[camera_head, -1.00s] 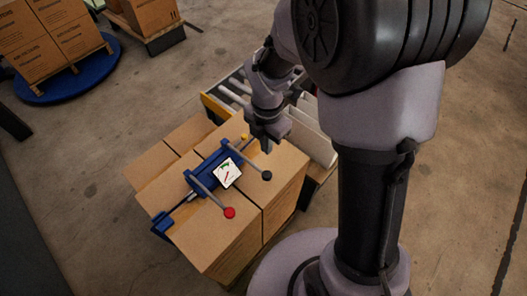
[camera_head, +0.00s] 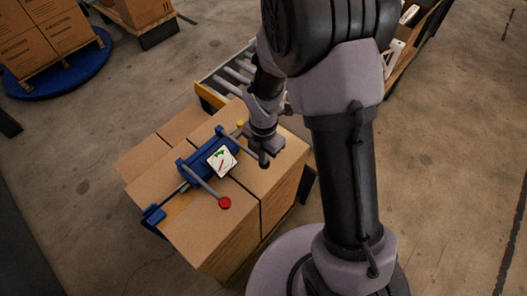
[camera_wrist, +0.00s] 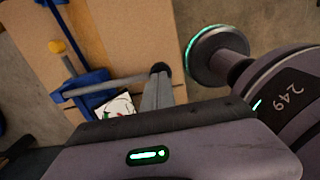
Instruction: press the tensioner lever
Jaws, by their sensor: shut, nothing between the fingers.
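The blue strapping tensioner (camera_head: 190,174) lies on top of the cartons, with a white gauge (camera_head: 221,162) on it. One grey lever (camera_head: 203,184) ends in a red knob (camera_head: 225,202). Another grey lever (camera_wrist: 105,87) ends in a black knob (camera_wrist: 159,67). My gripper (camera_wrist: 157,90) is shut and empty, with its fingertips right at the black-knob end. I cannot tell whether they touch it. A yellow knob (camera_wrist: 57,46) sits on the tool's far end.
The cartons (camera_head: 160,198) stand in a block beside a roller conveyor (camera_head: 227,80). Other stacked cartons (camera_head: 50,38) stand on a blue round platform (camera_head: 72,67) at the upper left. Open concrete floor lies to the left.

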